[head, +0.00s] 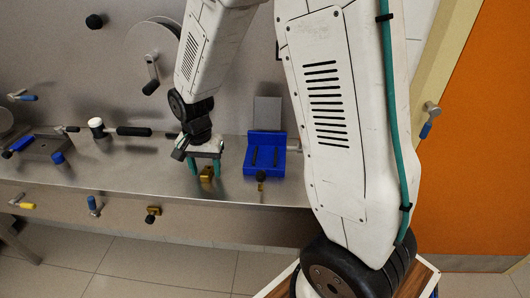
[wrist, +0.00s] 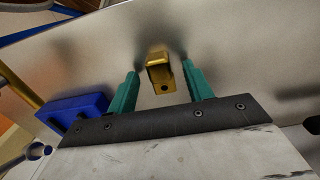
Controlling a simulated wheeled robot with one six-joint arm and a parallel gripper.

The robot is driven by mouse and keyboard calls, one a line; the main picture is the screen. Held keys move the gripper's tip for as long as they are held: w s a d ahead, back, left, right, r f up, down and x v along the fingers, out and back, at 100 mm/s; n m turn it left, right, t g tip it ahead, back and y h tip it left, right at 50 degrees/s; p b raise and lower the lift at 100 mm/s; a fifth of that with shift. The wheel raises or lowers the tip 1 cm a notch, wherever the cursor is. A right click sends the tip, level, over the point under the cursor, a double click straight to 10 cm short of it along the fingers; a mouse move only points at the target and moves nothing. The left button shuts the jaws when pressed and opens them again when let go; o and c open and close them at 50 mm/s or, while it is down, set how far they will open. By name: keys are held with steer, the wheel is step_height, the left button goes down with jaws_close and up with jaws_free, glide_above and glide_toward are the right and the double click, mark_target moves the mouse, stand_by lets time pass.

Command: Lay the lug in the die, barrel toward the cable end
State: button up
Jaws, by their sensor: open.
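A small brass piece, seemingly the lug (head: 207,175), lies on the steel bench below my gripper (head: 204,166). In the wrist view the lug (wrist: 160,69) shows a blocky upper part and a flat tongue with a hole. My gripper (wrist: 162,75) is open, with one green finger on each side of the lug and a visible gap to both. I cannot tell how far above the bench the fingertips are. A blue slotted fixture (head: 265,164) stands to the right, at the bench's front; I cannot tell whether it is the die. It also shows in the wrist view (wrist: 72,110).
A grey plate (head: 267,112) stands behind the blue fixture.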

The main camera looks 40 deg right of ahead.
jaws_close()
steer(key=shift+r, duration=3.05)
